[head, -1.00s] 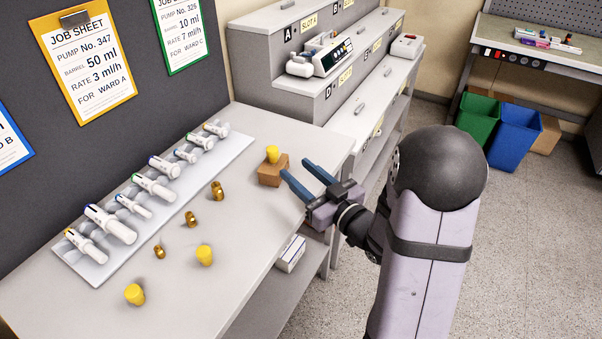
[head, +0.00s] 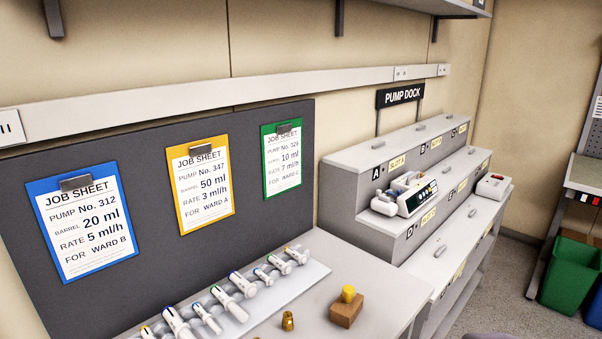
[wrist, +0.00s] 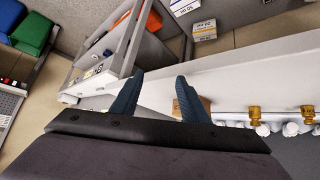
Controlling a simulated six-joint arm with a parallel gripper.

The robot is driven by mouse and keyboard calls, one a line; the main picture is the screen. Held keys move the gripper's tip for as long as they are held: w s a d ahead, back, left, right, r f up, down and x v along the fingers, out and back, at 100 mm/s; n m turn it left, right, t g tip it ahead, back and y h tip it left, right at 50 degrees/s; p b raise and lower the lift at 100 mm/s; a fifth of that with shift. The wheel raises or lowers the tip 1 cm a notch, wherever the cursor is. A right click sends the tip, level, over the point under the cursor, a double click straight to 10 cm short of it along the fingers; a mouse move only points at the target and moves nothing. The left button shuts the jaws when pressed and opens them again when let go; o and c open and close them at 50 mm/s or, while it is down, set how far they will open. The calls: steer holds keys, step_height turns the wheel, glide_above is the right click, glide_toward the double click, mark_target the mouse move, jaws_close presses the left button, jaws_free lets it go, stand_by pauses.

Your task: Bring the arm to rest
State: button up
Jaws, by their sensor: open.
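My gripper (wrist: 152,98) shows in the wrist view with its two blue fingers apart and nothing between them. It is out of the head view now, apart from a sliver of my arm at the bottom edge. In the wrist view the fingers point toward the edge of the white bench (wrist: 250,75) and the shelving beside it. A brown block (head: 346,312) with a yellow piece (head: 348,293) on top stands on the bench in the head view. In the wrist view the block (wrist: 205,104) is partly hidden behind the right finger.
A tray (head: 300,292) of several syringes and a brass fitting (head: 288,321) are on the bench. A pump (head: 415,195) sits on the stepped pump dock (head: 350,185). Three job sheets, blue (head: 85,222), yellow (head: 200,185) and green (head: 283,160), hang on the dark board. A green bin (head: 570,272) stands at right.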

steer(key=s+a+g+p, duration=0.1)
steer(key=s+a+g, duration=0.1)
steer(key=s, duration=0.4)
steer(key=s+a+r+g+p, duration=0.1)
steer(key=s+a+g, duration=0.1)
steer(key=s+g, duration=0.2)
steer(key=s+a+g+y+p, duration=0.1)
steer(key=s+a+g, duration=0.1)
steer(key=s, duration=0.7)
steer(key=shift+a+r+g, duration=0.25)
steer(key=shift+a+g, duration=0.15)
steer(key=shift+a, duration=0.1)
